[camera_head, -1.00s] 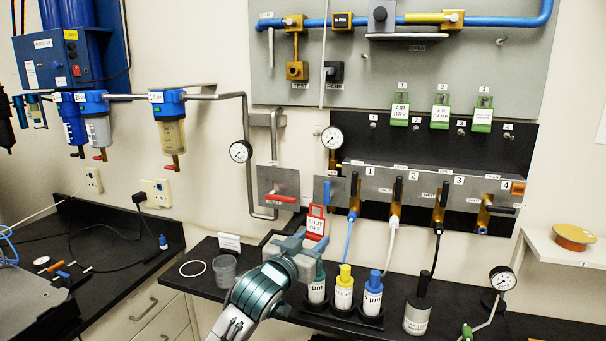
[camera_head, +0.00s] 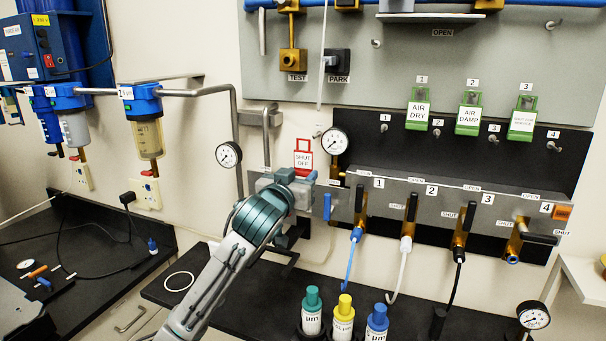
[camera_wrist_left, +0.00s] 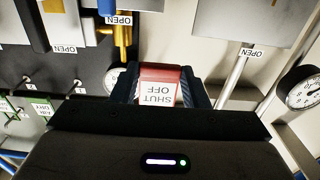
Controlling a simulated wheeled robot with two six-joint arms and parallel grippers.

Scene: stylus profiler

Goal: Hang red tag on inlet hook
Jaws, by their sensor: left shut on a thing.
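The red tag (camera_head: 304,158), with a white face reading SHUT OFF, stands upright in front of the wall. My left gripper (camera_head: 296,178) is shut on its lower part. In the left wrist view the red tag (camera_wrist_left: 159,88) shows upside down between the two dark fingers. The tag is just left of a round gauge (camera_head: 334,141). A small peg (camera_head: 318,134) shows between tag and gauge; I cannot tell whether it is the inlet hook. The tag looks apart from it. My right gripper is not in view.
A grey valve panel (camera_head: 400,195) with several handles and hoses is to the right. A grey pipe (camera_head: 238,130) and another gauge (camera_head: 228,155) are left of the tag. Several capped bottles (camera_head: 343,318) stand on the black bench below.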

